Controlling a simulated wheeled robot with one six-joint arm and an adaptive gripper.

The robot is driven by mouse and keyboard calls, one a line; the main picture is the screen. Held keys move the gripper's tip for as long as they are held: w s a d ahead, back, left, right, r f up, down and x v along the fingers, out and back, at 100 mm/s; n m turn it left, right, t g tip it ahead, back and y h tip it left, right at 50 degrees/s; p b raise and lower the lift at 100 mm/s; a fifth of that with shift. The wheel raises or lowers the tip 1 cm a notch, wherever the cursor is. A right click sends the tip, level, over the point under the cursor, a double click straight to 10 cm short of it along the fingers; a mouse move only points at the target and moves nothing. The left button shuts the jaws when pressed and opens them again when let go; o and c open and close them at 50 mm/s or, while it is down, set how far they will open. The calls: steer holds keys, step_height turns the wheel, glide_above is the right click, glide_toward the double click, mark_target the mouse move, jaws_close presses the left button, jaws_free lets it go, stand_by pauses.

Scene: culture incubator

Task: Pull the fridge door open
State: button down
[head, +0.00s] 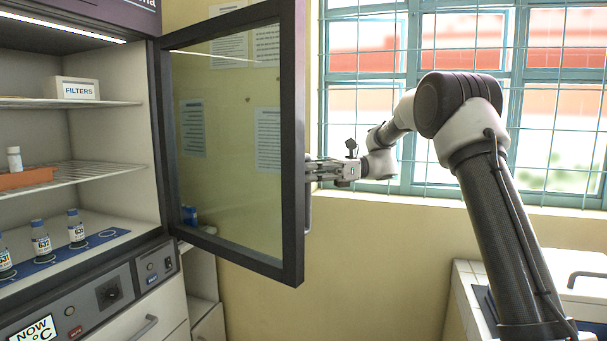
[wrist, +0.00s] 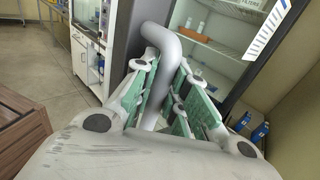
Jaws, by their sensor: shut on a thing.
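The fridge door (head: 292,150), a dark frame around a glass pane, stands wide open in the head view, swung out to the right of the cabinet (head: 130,150). Its bar handle (head: 308,208) is on the outer side of the free edge. My gripper (head: 312,170) reaches the handle from the right and is shut on it. In the wrist view the grey handle (wrist: 178,75) passes between the green-padded fingers of my gripper (wrist: 168,92). The fingers partly hide the handle.
Shelves inside hold a FILTERS box (head: 74,88), an orange rack (head: 27,177) and several labelled bottles (head: 76,228). A barred window (head: 560,110) is behind my arm. A white counter with a sink (head: 590,275) stands at the lower right.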

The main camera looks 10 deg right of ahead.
steer(key=c, duration=1.4)
jaws_free()
steer(key=shift+d, duration=0.1)
steer(key=v, duration=0.7)
steer(key=shift+d, duration=0.2)
